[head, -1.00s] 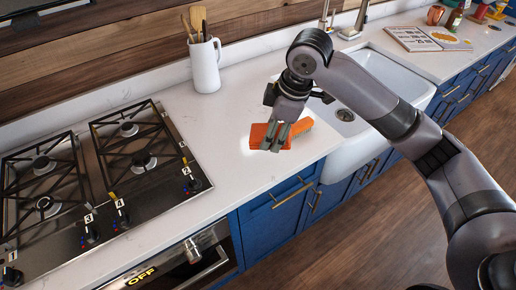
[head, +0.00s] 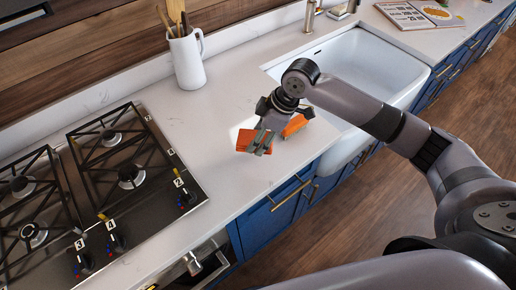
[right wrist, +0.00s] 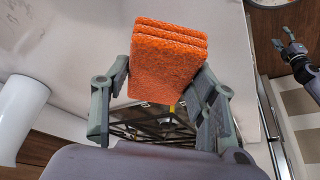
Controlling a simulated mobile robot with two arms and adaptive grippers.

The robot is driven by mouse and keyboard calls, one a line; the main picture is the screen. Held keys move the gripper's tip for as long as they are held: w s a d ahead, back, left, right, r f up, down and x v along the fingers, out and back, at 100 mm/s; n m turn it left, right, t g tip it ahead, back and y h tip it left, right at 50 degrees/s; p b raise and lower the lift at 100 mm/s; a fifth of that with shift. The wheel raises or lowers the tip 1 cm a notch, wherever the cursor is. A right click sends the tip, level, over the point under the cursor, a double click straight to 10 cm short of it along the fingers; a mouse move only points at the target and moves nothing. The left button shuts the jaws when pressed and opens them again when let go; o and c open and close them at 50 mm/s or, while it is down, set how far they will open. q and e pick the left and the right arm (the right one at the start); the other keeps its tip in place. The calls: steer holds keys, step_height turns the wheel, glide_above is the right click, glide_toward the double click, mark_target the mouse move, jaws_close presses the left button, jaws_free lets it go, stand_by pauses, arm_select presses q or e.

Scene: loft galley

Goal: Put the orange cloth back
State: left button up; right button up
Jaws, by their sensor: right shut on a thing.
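The orange cloth (right wrist: 168,62) is a folded, layered stack between the two fingers of my right gripper (right wrist: 160,95) in the right wrist view. In the head view my right gripper (head: 262,141) is shut on it over the white counter, between stove and sink. Orange shows on both sides of the fingers there; they hide the middle of the cloth. I cannot tell whether its lower edge touches the counter. My left gripper (right wrist: 288,50) appears small at the right of the right wrist view, over the floor. Its jaw state is unclear.
A gas stove (head: 125,180) is at the left. A white pitcher with utensils (head: 187,60) stands at the back wall. The white sink (head: 345,65) is behind and right of my right gripper. An open book (head: 418,14) lies at the far right. The counter (head: 205,140) is clear around the cloth.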

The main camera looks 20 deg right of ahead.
step_height(320, 180, down, 4)
steer(key=shift+f+p, duration=0.15)
steer(key=shift+p, duration=0.2)
step_height(320, 180, down, 2)
steer(key=shift+f+p, duration=0.25)
steer(key=shift+p, duration=0.05)
steer(key=shift+f, duration=0.4)
arm_select(q)
steer(key=shift+w+r, duration=0.85)
steer(key=shift+w, duration=0.3)
arm_select(e)
steer(key=shift+f, duration=0.15)
arm_select(q)
steer(key=shift+w, duration=0.1)
arm_select(e)
steer(key=o, duration=1)
steer(key=shift+o, duration=0.2)
steer(key=shift+w, duration=0.1)
arm_select(q)
step_height(320, 180, down, 2)
steer(key=shift+w+f+b, duration=0.1)
steer(key=shift+f+b, duration=0.1)
steer(key=shift+b, duration=1)
arm_select(e)
steer(key=v, duration=1.2)
